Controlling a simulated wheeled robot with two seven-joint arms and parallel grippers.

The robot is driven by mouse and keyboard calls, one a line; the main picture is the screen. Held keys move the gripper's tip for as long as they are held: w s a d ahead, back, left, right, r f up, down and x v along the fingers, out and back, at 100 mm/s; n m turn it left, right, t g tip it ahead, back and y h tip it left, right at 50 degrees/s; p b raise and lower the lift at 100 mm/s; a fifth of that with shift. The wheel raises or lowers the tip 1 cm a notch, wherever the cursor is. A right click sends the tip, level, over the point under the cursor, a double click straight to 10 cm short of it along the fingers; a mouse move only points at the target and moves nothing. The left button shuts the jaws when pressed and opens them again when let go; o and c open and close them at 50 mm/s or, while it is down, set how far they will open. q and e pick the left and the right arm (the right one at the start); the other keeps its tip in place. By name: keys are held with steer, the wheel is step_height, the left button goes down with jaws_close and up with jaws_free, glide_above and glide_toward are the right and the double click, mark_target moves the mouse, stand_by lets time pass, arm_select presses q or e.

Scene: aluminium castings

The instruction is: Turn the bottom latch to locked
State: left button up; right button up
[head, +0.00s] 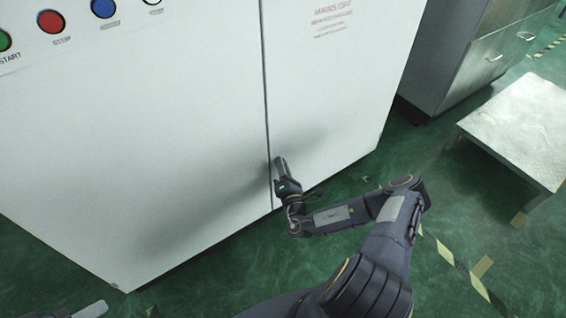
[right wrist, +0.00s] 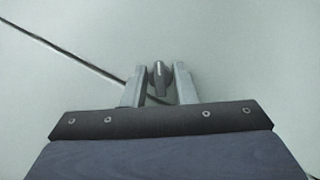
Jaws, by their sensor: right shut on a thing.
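The bottom latch (right wrist: 159,78) is a small dark knob with a light mark, set at the door seam of the white cabinet (head: 160,150). In the right wrist view it stands between the two grey fingers of my right gripper (right wrist: 159,84), which is shut on it. The latch looks turned at an angle to the slanting seam. In the head view my right gripper (head: 279,166) is at the low end of the seam and hides the latch. A grey piece of what looks like my left gripper (head: 91,310) shows at the bottom left edge; its jaws cannot be made out.
Green, red, blue and white buttons (head: 51,21) line the cabinet's top left. A grey metal table (head: 525,120) and a grey drawer cabinet (head: 490,60) stand at the right. Green floor (head: 400,160) with yellow-black tape lies clear between them and the white cabinet.

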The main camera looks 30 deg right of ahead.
steer(key=shift+m, duration=0.3)
steer(key=o, duration=0.7)
steer(key=shift+c, duration=0.2)
steer(key=p+v, duration=0.1)
steer(key=v, duration=0.7)
steer(key=shift+w+r, duration=0.15)
